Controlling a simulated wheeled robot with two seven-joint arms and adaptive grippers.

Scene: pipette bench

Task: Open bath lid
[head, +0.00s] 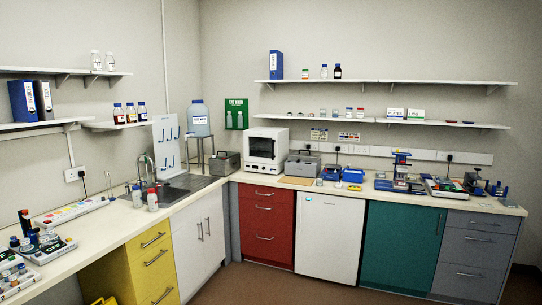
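A grey box-shaped unit that looks like the bath (301,167) stands on the back counter, just right of the white oven. A lid with a handle (303,155) seems to lie shut on its top; it is too small to see in detail. Another grey box (227,162) stands left of the oven, near the sink; I cannot tell for certain which one is the bath. Neither of my grippers is in view.
The white oven (266,149) stands in the back corner. Blue trays (352,175) and bench instruments (400,170) are to the right. The sink (180,188) is on the left. A brown board (297,182) lies before the bath. The floor (300,288) before the cabinets is clear.

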